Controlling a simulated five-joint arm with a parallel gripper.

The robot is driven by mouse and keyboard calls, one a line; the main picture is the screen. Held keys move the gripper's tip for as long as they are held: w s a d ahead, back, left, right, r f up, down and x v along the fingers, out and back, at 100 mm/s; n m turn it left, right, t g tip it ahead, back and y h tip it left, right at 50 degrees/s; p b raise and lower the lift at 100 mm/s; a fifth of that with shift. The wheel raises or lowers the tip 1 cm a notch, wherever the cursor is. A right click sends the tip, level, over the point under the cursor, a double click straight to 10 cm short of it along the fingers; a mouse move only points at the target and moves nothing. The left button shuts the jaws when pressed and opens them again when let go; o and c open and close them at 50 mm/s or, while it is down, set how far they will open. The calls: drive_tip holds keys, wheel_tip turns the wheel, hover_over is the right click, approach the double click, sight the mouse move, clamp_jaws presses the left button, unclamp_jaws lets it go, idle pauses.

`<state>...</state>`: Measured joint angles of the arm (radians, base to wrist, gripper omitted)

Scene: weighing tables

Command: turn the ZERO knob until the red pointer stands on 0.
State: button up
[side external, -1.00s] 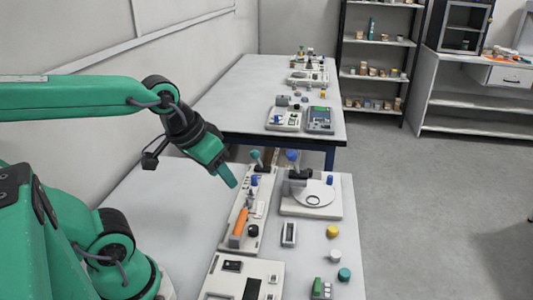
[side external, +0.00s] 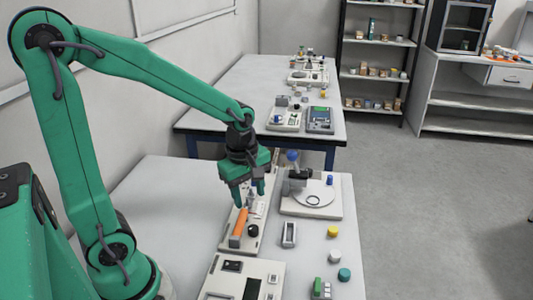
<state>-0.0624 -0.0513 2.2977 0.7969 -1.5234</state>
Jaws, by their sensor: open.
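My gripper (side external: 249,191) points down over the far part of a long white panel (side external: 240,249) on the near table, fingers apart and empty. Whether it touches anything there is hard to tell. On the panel are an orange handle (side external: 238,228) and a round black knob (side external: 253,231). The gripper hides the panel's far end, including the teal-topped lever seen earlier. I cannot read any ZERO label, and no red pointer or 0 mark can be made out at this size.
A small white frame (side external: 289,234), a yellow piece (side external: 333,231) and a teal piece (side external: 344,274) lie nearby. A white box (side external: 215,287) is in front.

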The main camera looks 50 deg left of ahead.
sight(254, 227)
drive_tip(key=f+n, duration=0.1)
drive_tip(key=w+f+n, duration=0.1)
drive_tip(key=n, duration=0.1)
drive_tip(key=f+n+g, duration=0.1)
drive_tip(key=f, duration=0.1)
drive_tip(key=shift+w+a+f+n, duration=0.1)
drive_tip(key=shift+w+a+n, duration=0.1)
drive_tip(key=shift+a+n, duration=0.1)
drive_tip(key=shift+f, duration=0.15)
drive_tip(key=shift+f, duration=3.75)
drive_tip(key=c, duration=1)
